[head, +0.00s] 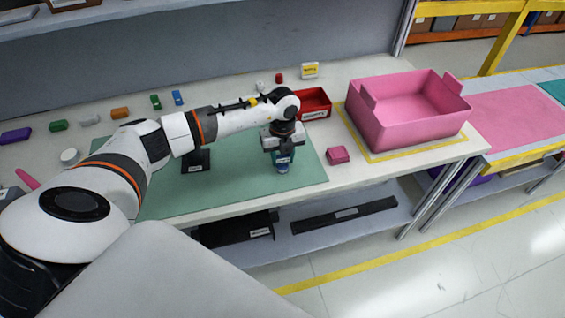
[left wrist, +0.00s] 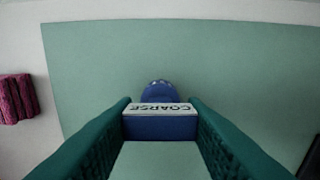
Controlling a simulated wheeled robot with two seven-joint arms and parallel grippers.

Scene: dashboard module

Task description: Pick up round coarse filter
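The round coarse filter (left wrist: 160,92) is blue, with a rounded end and a blue block bearing a white label that reads COARSE, upside down in the left wrist view. My left gripper (left wrist: 160,103) has its two green fingers along both sides of the labelled block, with no visible gap. In the head view my left gripper (head: 283,150) points down over the green mat, with the blue filter (head: 282,167) showing at its fingertips. I cannot tell whether the filter touches the mat. My right gripper is not in view.
The green mat (head: 230,197) lies on the white table. A black stand (head: 196,162) is left of the gripper. A pink block (head: 338,154), a red bin (head: 314,104) and a large pink bin (head: 405,128) are to its right. Several small coloured parts line the back.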

